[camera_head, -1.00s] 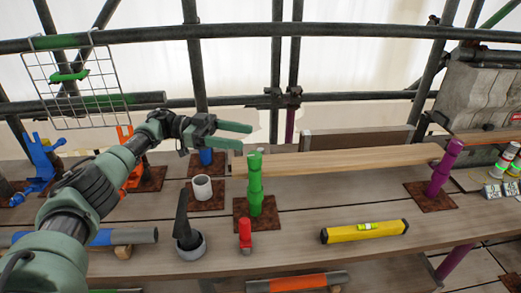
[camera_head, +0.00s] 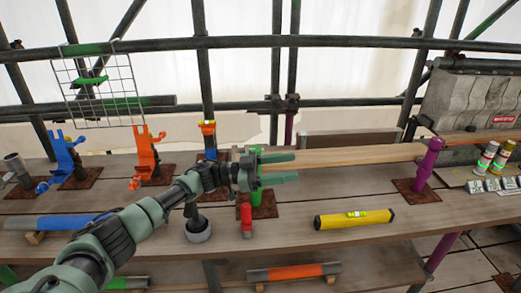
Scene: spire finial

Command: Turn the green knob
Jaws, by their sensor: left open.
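The green upright post-like knob (camera_head: 256,197) stands on a rusty square plate (camera_head: 268,211) in the middle of the plank table. My left gripper (camera_head: 296,167) is open, with its two green fingers pointing right, one above the other. Its palm and wrist overlap the upper part of the green knob and hide much of it. I cannot tell whether the gripper touches the knob or is only in front of it. The fingers hold nothing that I can see. My right gripper is not in view.
A red object (camera_head: 246,220) and a dark-handled grey pot (camera_head: 198,231) stand close in front. A yellow level (camera_head: 354,219) lies to the right. A purple post (camera_head: 427,164) stands further right. Orange (camera_head: 147,158) and blue (camera_head: 64,157) fittings stand at left. A long timber (camera_head: 350,157) lies behind.

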